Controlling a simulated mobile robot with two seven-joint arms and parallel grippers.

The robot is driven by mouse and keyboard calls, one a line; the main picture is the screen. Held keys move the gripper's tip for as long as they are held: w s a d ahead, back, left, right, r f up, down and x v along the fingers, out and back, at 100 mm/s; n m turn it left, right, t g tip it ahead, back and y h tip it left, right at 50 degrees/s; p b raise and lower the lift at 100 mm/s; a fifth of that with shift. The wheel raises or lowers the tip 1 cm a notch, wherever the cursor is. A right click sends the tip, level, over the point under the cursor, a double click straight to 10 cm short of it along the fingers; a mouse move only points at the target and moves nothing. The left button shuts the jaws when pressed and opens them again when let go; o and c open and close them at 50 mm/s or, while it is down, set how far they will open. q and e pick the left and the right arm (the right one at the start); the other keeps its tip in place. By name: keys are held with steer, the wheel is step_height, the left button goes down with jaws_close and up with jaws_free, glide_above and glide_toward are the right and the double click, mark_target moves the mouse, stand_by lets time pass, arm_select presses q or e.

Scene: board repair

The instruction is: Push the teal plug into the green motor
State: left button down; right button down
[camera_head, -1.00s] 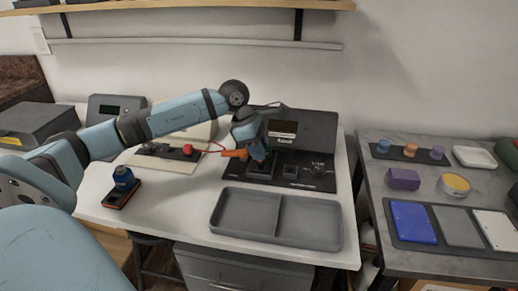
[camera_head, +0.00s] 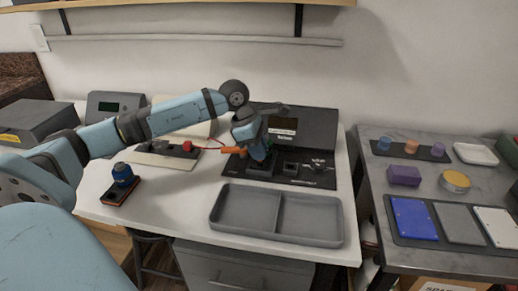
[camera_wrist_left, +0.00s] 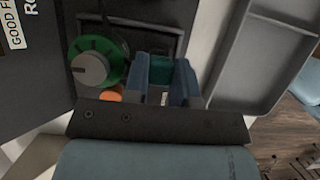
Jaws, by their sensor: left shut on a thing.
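My left gripper (camera_head: 260,154) is over the dark board area on the white table; it also shows in the left wrist view (camera_wrist_left: 162,88). Its blue fingers are shut on the teal plug (camera_wrist_left: 160,68), which sits between them. The green motor (camera_wrist_left: 98,60), a green ring with a grey round centre, is just left of the fingers in the left wrist view. In the head view the gripper largely hides the plug and motor. I cannot tell whether the plug touches the motor. My right gripper is not in view.
An orange part (camera_head: 236,149) with a red cable lies close to the gripper. A grey two-compartment tray (camera_head: 213,218) is in front. A blue-topped item (camera_head: 123,174) stands at left. The right-hand table (camera_head: 364,172) holds coloured pieces and panels.

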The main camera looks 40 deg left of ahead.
arm_select(q)
steer(key=shift+f, duration=0.1)
stand_by(0.4)
steer(key=shift+f+b, duration=0.7)
steer(key=shift+f, duration=0.25)
stand_by(1.3)
steer(key=c, duration=0.9)
jaws_free()
steer(key=shift+r, duration=0.1)
steer(key=shift+o, duration=0.3)
steer(key=shift+w+a+r, duration=0.1)
steer(key=shift+r, duration=0.25)
